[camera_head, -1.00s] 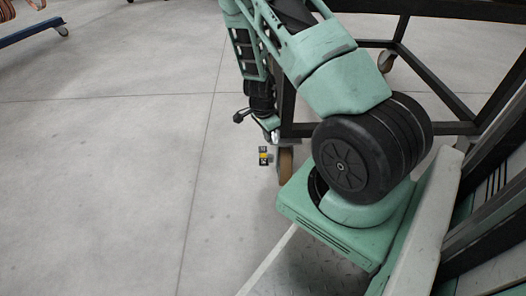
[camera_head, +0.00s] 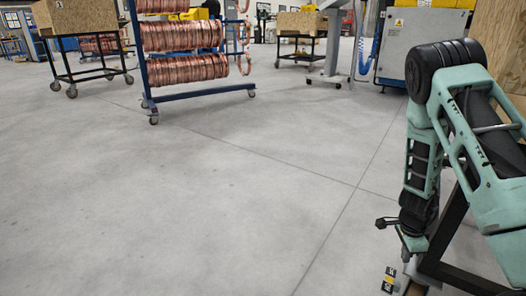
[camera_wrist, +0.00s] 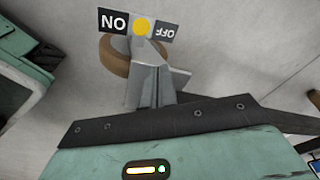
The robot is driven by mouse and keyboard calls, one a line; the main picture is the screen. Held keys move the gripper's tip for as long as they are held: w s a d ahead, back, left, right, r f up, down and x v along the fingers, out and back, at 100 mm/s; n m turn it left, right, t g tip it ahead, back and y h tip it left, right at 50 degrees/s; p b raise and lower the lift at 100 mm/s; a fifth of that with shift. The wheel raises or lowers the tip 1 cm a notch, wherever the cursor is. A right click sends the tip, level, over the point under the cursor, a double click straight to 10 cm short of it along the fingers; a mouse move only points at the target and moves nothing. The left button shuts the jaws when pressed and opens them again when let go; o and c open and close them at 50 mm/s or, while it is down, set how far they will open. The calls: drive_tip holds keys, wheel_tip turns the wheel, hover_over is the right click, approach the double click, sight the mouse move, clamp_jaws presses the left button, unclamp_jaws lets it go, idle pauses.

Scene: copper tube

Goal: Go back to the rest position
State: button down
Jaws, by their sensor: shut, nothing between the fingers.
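My gripper (camera_head: 390,280) hangs low at the lower right of the head view, pointing down. My green arm (camera_head: 440,150) folds down above it.
A dark metal frame (camera_head: 455,278) stands close beside and behind my gripper. A blue wheeled rack (camera_head: 205,95) with copper tube coils (camera_head: 185,70) stands farther back. A cart with a wooden box (camera_head: 85,17) is at upper left. The floor (camera_head: 220,200) between is open.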

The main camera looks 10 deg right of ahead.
drive_tip(key=w+a+r+n+t+y+p, duration=0.1)
drive_tip(key=w+a+r+n+p, duration=0.15)
drive_tip(key=a+r, duration=0.45)
drive_tip(key=w+a+r+n+y+p, duration=0.15)
drive_tip(key=a+r+n, duration=0.3)
drive_tip(key=a, duration=0.45)
drive_tip(key=s+a+r+n+y+p, duration=0.1)
drive_tip(key=s+a+r+n+p, duration=0.1)
drive_tip(key=s+a+r+n, duration=0.45)
drive_tip(key=s+a+r+n+p, duration=0.15)
drive_tip(key=a+r+n, duration=0.25)
drive_tip(key=a+r, duration=0.5)
drive_tip(key=s+a+r+n+y+p, duration=0.1)
drive_tip(key=s+a+r+n+p, duration=0.2)
drive_tip(key=a+r+n, duration=0.3)
drive_tip(key=s+a+r+n+h+p, duration=0.25)
drive_tip(key=s+r+n, duration=0.35)
drive_tip(key=s+r, duration=0.3)
wheel_tip(320, 180, up, 37)
drive_tip(key=s+p, duration=0.1)
drive_tip(key=p, duration=3.7)
drive_tip(key=shift+a, duration=0.25)
drive_tip(key=shift+r, duration=0.1)
